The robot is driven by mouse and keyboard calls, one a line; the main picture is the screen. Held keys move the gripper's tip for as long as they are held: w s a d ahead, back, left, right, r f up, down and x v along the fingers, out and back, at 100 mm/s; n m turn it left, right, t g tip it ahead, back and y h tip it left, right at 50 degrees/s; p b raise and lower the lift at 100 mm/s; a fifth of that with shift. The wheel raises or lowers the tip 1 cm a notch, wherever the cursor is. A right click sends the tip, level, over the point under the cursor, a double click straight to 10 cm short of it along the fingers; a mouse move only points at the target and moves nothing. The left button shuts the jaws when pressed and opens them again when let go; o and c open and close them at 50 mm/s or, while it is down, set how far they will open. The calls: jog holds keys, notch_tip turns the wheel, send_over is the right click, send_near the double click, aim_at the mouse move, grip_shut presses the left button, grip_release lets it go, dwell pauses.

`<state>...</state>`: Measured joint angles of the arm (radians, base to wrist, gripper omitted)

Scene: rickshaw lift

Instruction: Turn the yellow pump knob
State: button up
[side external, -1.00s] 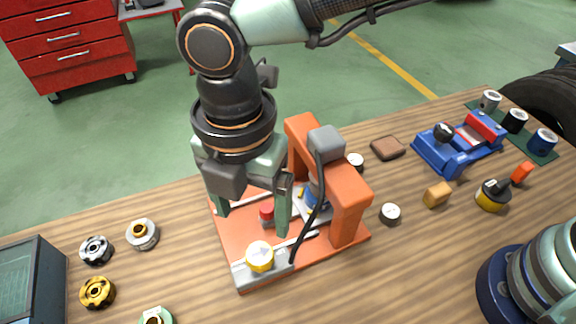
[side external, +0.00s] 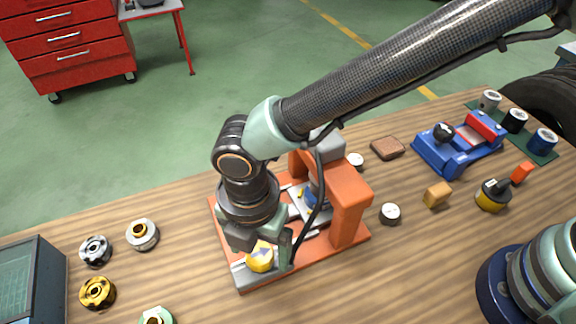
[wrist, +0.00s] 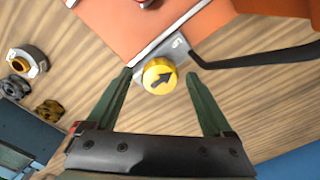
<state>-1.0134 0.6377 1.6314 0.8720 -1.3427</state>
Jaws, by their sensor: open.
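The yellow pump knob (side external: 260,257) sits on the grey front block of the orange press (side external: 352,212). In the wrist view the knob (wrist: 159,77) has a dark arrow on its face, pointing up and to the right. My gripper (side external: 268,262) is low over the knob and pointed down. In the wrist view its two green fingers (wrist: 160,85) are open, one on each side of the knob, with a gap on both sides. The arm hides part of the press in the side view.
Several round fittings (side external: 97,292) lie to the left on the wooden table. A blue vise-like tool (side external: 440,158) stands to the right.

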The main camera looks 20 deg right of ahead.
grip_shut()
